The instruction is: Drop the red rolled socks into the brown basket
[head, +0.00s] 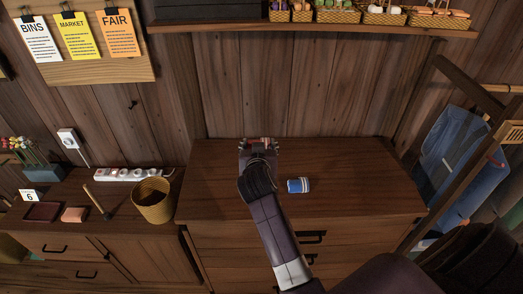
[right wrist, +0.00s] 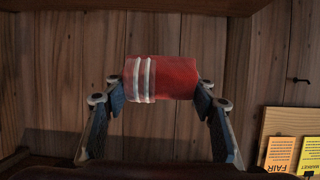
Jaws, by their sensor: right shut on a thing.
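The red rolled socks (right wrist: 172,77), with white stripes near one end, are between the two fingers of my right gripper (head: 258,144) in the right wrist view. The gripper is shut on them. In the head view this gripper is over the back of the wooden dresser, and it hides most of the socks; its height above the top is hard to tell. The brown basket (head: 154,213) stands upright on the lower cabinet to the left, apart from the gripper. My left gripper is not in view.
Blue-and-white rolled socks (head: 299,185) lie on the dresser top (head: 360,190), right of my arm. A power strip (head: 130,174), a mallet-like tool (head: 97,203), a pinkish block (head: 74,214) and a dark tray (head: 42,211) are on the lower cabinet. A shelf with small baskets hangs above.

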